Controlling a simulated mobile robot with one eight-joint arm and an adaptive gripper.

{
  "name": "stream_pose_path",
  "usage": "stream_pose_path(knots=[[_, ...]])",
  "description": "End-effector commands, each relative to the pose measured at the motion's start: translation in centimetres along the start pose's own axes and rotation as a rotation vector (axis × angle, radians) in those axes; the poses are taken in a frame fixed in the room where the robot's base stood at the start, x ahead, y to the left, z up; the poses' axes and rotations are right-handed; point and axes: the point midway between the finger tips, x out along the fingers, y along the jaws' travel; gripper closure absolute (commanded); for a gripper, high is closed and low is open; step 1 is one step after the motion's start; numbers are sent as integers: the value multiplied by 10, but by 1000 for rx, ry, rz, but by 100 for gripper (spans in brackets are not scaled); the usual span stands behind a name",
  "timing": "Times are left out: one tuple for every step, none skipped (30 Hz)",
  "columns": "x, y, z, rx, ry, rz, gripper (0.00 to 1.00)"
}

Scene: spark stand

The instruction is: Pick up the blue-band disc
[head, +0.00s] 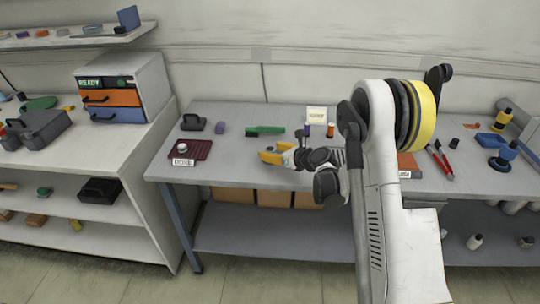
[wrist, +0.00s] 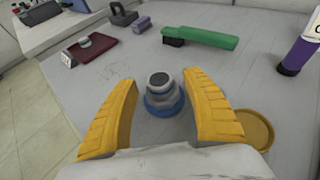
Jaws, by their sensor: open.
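A small round grey piece with a dark top and a blue band around its lower part (wrist: 163,98) stands upright on the grey bench; I take it for the blue-band disc. My gripper (wrist: 158,78) is open, with one yellow finger on each side of it in the wrist view. Gaps show between the piece and both fingers, and nothing is held. In the head view my gripper (head: 276,155) is low over the middle of the bench, and I cannot make out the disc clearly there.
A flat yellow disc (wrist: 245,130) lies just right of the right finger. Bare bench (head: 240,176) lies around my gripper.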

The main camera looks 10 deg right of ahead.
Motion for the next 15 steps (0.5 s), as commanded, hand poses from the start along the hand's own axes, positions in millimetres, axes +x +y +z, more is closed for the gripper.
stream_pose_path(knots=[[6, 0, -1, -1, 0, 0, 43], [7, 0, -1, -1, 0, 0, 43], [9, 0, 0, -1, 0, -1, 43], [9, 0, 0, -1, 0, -1, 43], [9, 0, 0, -1, 0, -1, 43], [9, 0, 1, 0, 0, -1, 43], [9, 0, 1, 0, 0, -1, 43], [9, 0, 1, 0, 0, -1, 43], [9, 0, 1, 0, 0, -1, 43], [9, 0, 1, 0, 0, -1, 47], [9, 0, 1, 0, 0, -1, 56], [9, 0, 1, 0, 0, -1, 69], [9, 0, 1, 0, 0, -1, 78], [9, 0, 1, 0, 0, -1, 87], [9, 0, 1, 0, 0, -1, 94]])
